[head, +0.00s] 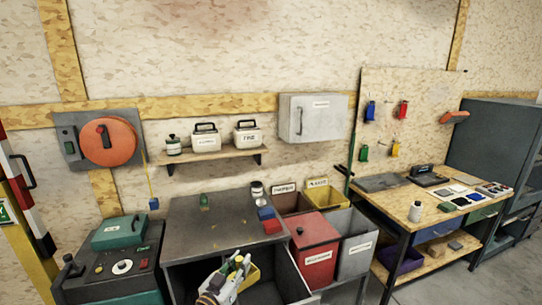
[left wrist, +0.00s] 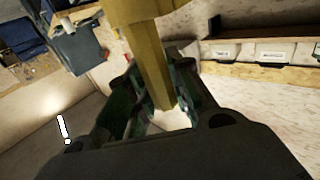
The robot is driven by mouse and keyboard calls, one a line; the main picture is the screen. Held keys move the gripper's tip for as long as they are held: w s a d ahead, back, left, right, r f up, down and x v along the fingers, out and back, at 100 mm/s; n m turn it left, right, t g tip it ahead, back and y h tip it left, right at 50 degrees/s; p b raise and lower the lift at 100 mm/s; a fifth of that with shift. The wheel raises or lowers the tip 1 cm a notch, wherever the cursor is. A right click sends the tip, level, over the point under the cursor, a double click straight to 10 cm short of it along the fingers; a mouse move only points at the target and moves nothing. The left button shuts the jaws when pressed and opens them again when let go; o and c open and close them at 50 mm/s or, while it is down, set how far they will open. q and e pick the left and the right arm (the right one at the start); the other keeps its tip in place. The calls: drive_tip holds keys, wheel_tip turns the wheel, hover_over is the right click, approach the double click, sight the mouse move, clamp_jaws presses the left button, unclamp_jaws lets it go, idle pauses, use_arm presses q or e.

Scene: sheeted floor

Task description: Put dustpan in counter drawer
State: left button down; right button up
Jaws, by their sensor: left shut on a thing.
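My left gripper (head: 240,264) is low in the middle of the head view, in front of the grey counter (head: 190,236). It is shut on the handle of a yellow thing, which appears to be the dustpan (head: 253,276). In the left wrist view the yellow handle (left wrist: 150,65) runs up from between the dark fingers (left wrist: 165,112) and widens at the top. An open grey drawer or compartment (head: 290,277) shows at the counter front, behind and right of the gripper. The gripper hides part of it. My right gripper is not in view.
Small jars and a blue box (head: 266,213) stand on the counter's right side. A red bin (head: 314,255) and a grey bin (head: 357,245) stand to its right, before a wooden workbench (head: 400,205). A green-topped machine (head: 118,232) stands left. The counter's left top is mostly clear.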

use_arm(q)
drive_tip(key=s+a+f+n+t+y, duration=0.1)
drive_tip(key=s+a+f+n+y, duration=0.4)
drive_tip(key=a, duration=0.7)
drive_tip(key=shift+s+a+f+t+y, duration=0.15)
drive_tip(key=shift+s+f+t+y, duration=0.15)
drive_tip(key=shift+s+f+y, duration=1.65)
drive_tip(key=shift+s+f+h, duration=0.4)
drive_tip(key=shift+f+h, duration=0.25)
drive_tip(key=shift+f, duration=0.1)
idle(1.9)
